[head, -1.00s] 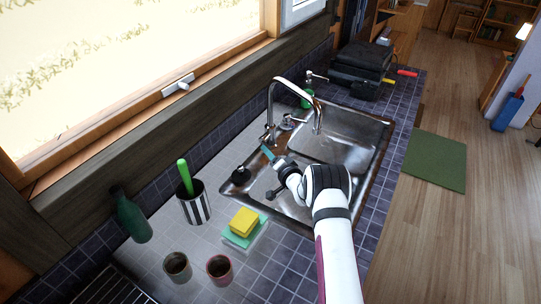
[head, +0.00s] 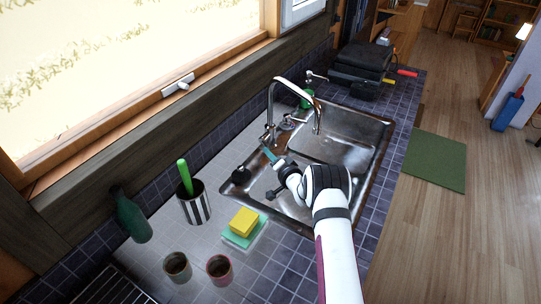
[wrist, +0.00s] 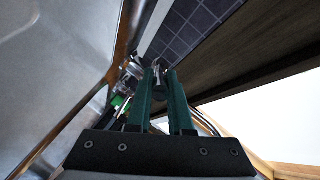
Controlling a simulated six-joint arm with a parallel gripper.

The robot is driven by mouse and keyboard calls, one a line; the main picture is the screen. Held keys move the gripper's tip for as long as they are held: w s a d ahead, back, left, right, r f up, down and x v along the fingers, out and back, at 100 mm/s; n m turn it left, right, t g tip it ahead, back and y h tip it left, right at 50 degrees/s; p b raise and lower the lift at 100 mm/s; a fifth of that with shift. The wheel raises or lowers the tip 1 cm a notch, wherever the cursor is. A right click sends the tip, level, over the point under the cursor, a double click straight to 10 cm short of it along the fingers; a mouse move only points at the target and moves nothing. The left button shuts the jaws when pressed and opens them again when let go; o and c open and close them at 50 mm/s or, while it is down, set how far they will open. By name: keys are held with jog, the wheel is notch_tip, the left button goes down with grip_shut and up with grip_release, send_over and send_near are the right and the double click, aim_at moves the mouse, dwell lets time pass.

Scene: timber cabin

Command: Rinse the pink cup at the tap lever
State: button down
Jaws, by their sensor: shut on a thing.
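The pink cup (head: 219,268) stands upright on the tiled counter near the front, well away from my gripper; dark contents or a dark inside show in it. The chrome tap (head: 270,105) arches over the sink (head: 372,165). My gripper (head: 268,153) reaches across the left basin to the tap's base. In the wrist view its green fingers (wrist: 158,80) are close together on a slim silver part, the tap lever (wrist: 157,68). The lever's exact position is mostly hidden by the fingertips. No water stream can be made out.
A second, brownish cup (head: 177,267) stands left of the pink cup. A yellow sponge (head: 243,222) lies on a green one. A striped holder (head: 194,206), a green bottle (head: 132,218) and a green dispenser (head: 307,98) stand on the counter. The right basin is empty.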

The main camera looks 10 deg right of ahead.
dwell(0.8)
jog(key=shift+w+r+g, duration=0.1)
jog(key=shift+r+g, duration=0.6)
jog(key=shift+g, duration=0.1)
jog(key=c, duration=0.8)
grip_release()
jog(key=v, duration=1.5)
jog(key=shift+s+r, duration=0.2)
jog(key=shift+s, duration=0.2)
